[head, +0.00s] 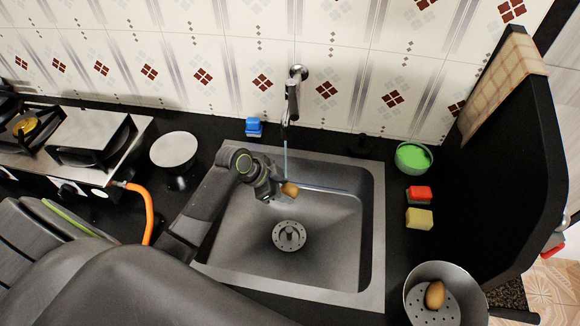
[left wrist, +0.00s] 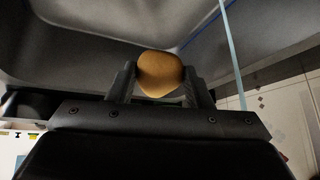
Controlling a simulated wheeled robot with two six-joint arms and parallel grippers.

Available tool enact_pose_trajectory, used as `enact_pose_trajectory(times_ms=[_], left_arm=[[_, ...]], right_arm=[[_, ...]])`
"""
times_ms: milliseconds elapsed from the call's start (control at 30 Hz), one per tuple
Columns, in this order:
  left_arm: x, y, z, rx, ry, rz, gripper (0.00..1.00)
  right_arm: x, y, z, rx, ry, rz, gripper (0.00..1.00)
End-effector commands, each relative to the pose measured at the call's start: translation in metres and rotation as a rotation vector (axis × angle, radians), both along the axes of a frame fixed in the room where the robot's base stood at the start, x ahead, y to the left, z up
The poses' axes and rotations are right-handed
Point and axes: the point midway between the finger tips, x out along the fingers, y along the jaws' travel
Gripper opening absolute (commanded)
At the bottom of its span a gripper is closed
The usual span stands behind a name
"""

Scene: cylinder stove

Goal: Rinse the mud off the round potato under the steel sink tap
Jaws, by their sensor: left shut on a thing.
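The round potato (head: 290,189) is tan-brown and held over the steel sink (head: 330,260). My left gripper (head: 279,190) is shut on it. In the left wrist view the potato (left wrist: 160,75) sits between the two fingertips (left wrist: 160,85), and its visible side looks plain tan with no clear mud. The steel tap (head: 292,100) at the back wall is running. Its thin pale-blue water stream (head: 286,155) falls close to the potato and gripper. In the left wrist view the stream (left wrist: 232,50) passes right of the potato, apart from it in the picture. My right gripper is out of view.
A steel bowl with holes (head: 452,315) holds another potato (head: 435,295) at lower right. A green bowl (head: 413,157), red sponge (head: 419,194) and yellow sponge (head: 419,218) line the sink's right side. A blue item (head: 254,127) stands behind the sink. The stove (head: 70,140) is left.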

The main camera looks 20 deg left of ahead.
Motion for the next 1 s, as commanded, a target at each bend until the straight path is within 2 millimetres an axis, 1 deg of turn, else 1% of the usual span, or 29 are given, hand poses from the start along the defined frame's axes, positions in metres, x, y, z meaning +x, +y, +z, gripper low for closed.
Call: enact_pose_trajectory(times_ms=[33,100,500,667,1000], left_arm=[[-0.003,-0.001,0.007,-0.002,0.001,0.0,0.27],[-0.009,-0.003,0.013,-0.002,0.002,0.0,0.27],[-0.039,-0.011,0.037,-0.002,0.001,0.0,0.27],[-0.045,-0.012,0.04,-0.001,-0.001,0.0,0.27],[-0.046,-0.013,0.039,-0.001,-0.001,0.0,0.27]], right_arm=[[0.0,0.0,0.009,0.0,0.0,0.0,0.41],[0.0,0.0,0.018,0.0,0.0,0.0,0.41],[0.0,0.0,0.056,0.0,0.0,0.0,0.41],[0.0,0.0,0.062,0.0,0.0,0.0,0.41],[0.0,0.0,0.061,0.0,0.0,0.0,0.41]])
